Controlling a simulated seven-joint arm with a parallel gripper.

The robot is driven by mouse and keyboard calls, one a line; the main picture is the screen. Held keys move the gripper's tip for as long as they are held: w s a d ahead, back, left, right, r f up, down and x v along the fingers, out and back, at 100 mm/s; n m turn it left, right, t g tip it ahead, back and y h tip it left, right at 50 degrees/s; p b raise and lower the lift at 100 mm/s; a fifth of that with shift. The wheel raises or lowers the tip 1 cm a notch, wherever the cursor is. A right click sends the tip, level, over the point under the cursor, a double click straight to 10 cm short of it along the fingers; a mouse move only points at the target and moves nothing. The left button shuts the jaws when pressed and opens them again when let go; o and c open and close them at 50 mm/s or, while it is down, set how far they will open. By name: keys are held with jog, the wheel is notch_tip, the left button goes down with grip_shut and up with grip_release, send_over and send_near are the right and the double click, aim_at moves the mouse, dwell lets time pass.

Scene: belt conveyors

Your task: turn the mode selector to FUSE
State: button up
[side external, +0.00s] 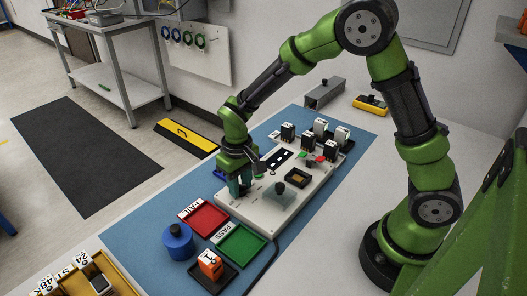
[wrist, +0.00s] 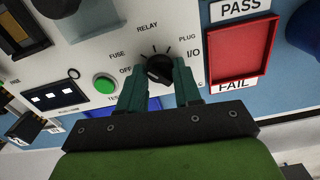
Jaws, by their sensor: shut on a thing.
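The mode selector is a round black knob (wrist: 159,69) on the white panel (wrist: 88,48), in the upper middle of the wrist view. The labels OFF, FUSE, RELAY, PLUG and I/O form an arc around it. My gripper (wrist: 159,78) has its two teal fingers on either side of the knob and is shut on it. I cannot tell clearly which label the knob's pointer faces. In the side external view my gripper (side external: 240,186) reaches down to the near-left end of the panel (side external: 255,211) and hides the knob.
A green button (wrist: 104,84) is just left of my fingers. The red FAIL tray (side external: 205,218), green PASS tray (side external: 242,245), blue cylinder (side external: 177,241) and orange block (side external: 210,263) stand in front of the panel.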

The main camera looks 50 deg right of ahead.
jog(key=o, duration=1)
jog(key=shift+o, duration=0.2)
notch_tip(320, 180, up, 17)
jog(key=s+d+r+m+t+y, duration=0.1)
jog(key=s+d+r+t, duration=0.1)
jog(key=s, duration=0.5)
jog(key=s+d+r+m+t+y, duration=0.1)
jog(key=s+d+r+m+t, duration=0.1)
jog(key=s+t, duration=0.3)
jog(key=s, duration=0.3)
jog(key=shift+s+d, duration=0.25)
jog(key=shift+s, duration=0.05)
